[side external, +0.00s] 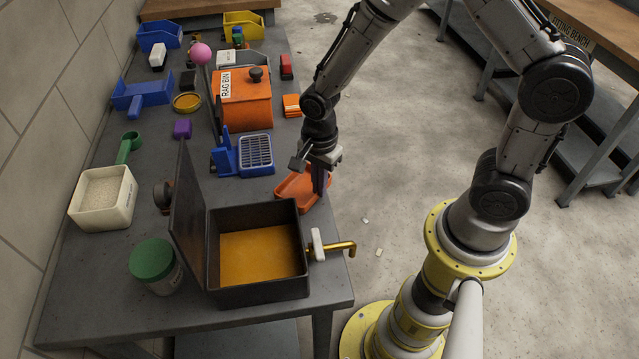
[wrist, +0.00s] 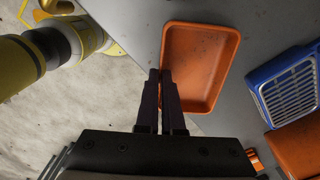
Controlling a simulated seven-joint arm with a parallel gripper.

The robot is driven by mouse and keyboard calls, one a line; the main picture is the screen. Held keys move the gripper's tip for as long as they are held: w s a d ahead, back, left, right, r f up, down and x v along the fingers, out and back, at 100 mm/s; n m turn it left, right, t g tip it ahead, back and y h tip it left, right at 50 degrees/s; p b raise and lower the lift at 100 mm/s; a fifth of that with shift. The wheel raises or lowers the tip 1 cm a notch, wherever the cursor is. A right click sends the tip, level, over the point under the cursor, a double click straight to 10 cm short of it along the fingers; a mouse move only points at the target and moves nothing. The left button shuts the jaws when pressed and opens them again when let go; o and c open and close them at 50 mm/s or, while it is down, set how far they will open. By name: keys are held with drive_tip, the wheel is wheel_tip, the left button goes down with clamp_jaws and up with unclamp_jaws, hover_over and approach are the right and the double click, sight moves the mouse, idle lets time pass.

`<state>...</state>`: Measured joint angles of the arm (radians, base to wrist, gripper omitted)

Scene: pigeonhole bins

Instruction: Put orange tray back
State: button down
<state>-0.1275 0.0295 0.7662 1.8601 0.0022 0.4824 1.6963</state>
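The orange tray (side external: 293,189) is shallow, with a raised rim and rounded corners. It is at the table's right edge, behind the open dark box, with a corner overhanging the edge. It appears empty in the wrist view (wrist: 203,62). My gripper (side external: 320,190) points down at the tray's right side. In the wrist view my gripper (wrist: 160,73) has its two fingers almost together, with the tray's near left rim between them; it looks shut on that rim. I cannot tell whether the tray rests on the table or is slightly raised.
The dark box (side external: 258,296) has its lid up and a brass crank (side external: 338,247) jutting past the table edge. A blue piece with a grille (side external: 255,155) and the orange rag bin (side external: 243,105) stand behind the tray. A green-lidded jar (side external: 154,266) is at front left.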

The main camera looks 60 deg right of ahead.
drive_tip(key=shift+f, duration=0.15)
drive_tip(key=c, duration=1.4)
unclamp_jaws()
drive_tip(key=shift+c, duration=0.2)
drive_tip(key=o, duration=0.4)
wheel_tip(320, 180, up, 12)
drive_tip(key=shift+s+d+r+n+t, duration=0.7)
drive_tip(key=shift+s+r+n+t, duration=0.25)
drive_tip(key=shift+s+r+n, duration=1.5)
drive_tip(key=shift+s+d+r+n+t, duration=0.8)
drive_tip(key=shift+s+r+n, duration=0.9)
drive_tip(key=shift+s+n, duration=1.4)
drive_tip(key=shift+s+d+r+n+t, duration=0.55)
drive_tip(key=shift+s+r+n+t, duration=0.5)
drive_tip(key=shift+s+r+n, duration=1.75)
